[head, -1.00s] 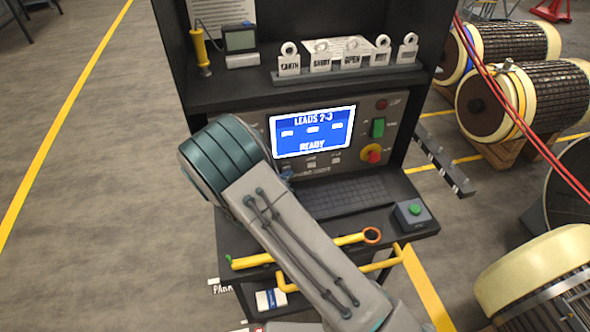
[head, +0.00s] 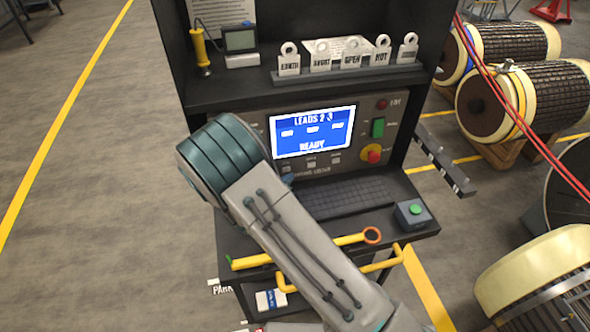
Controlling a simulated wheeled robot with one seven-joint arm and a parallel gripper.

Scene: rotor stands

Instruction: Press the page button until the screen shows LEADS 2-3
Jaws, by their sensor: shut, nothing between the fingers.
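The screen (head: 313,131) on the test console is lit blue. It reads LEADS 2-3 at the top and READY at the bottom, with small white boxes between. A row of small buttons (head: 311,163) sits on the panel just below the screen; their labels are too small to read, so I cannot tell which is the page button. My arm covers the panel's lower left. Only a small bluish bit of my gripper (head: 287,179) shows past the arm, below the leftmost visible button and apart from it. The gripper is shut and empty; its fingertips are mostly hidden.
Right of the screen are a green switch (head: 378,127) and a red knob on yellow (head: 374,153). Below lie a keyboard (head: 345,197), a green-button box (head: 413,213) and a yellow-handled tool (head: 310,246). Tags (head: 351,57) stand on the shelf above. Red cables (head: 520,110) hang at right.

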